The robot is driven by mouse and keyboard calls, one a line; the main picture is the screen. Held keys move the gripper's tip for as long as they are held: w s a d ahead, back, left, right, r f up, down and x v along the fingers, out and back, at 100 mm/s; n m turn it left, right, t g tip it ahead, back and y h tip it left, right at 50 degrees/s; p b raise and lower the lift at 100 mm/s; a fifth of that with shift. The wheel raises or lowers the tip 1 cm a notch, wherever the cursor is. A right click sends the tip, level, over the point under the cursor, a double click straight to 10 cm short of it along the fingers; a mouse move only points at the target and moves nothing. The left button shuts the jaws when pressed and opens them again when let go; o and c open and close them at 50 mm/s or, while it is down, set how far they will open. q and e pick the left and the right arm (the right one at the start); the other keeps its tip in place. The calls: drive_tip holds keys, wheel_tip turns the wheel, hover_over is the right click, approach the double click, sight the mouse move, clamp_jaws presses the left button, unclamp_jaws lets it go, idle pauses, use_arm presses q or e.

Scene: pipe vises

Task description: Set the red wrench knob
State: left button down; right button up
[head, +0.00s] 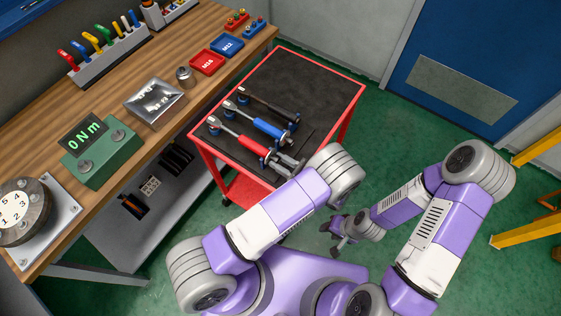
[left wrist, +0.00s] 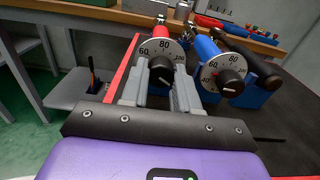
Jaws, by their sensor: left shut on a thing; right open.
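The red wrench (head: 247,142) lies on the black top of the red cart, its head toward the back left. My left gripper (head: 291,164) is at the wrench's near end. Its fingers (left wrist: 161,88) stand either side of the knob, shut on it; the contact itself is partly hidden. My right gripper (head: 340,232) is open and empty, low over the floor beside the cart.
A blue wrench (head: 262,125) and a black wrench (head: 270,102) lie beside the red one on the cart (head: 352,105). The cart's back right is clear.

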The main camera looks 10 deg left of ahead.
use_arm(q)
drive_tip(key=shift+n+b, duration=0.85)
drive_tip(key=shift+n, duration=0.35)
drive_tip(key=n+b, duration=0.2)
drive_tip(key=n, duration=0.1)
drive_tip(key=shift+f+n, duration=0.1)
drive_tip(key=shift+n, duration=0.2)
drive_tip(key=n+b, duration=0.4)
drive_tip(key=n, duration=0.2)
drive_tip(key=shift+w, duration=0.1)
drive_tip(key=n+b, duration=0.4)
drive_tip(key=n, duration=0.2)
drive_tip(key=shift+n, duration=0.3)
drive_tip(key=shift+r+n+b, duration=0.2)
drive_tip(key=shift+n+b, duration=1.35)
drive_tip(key=shift+n, duration=1.05)
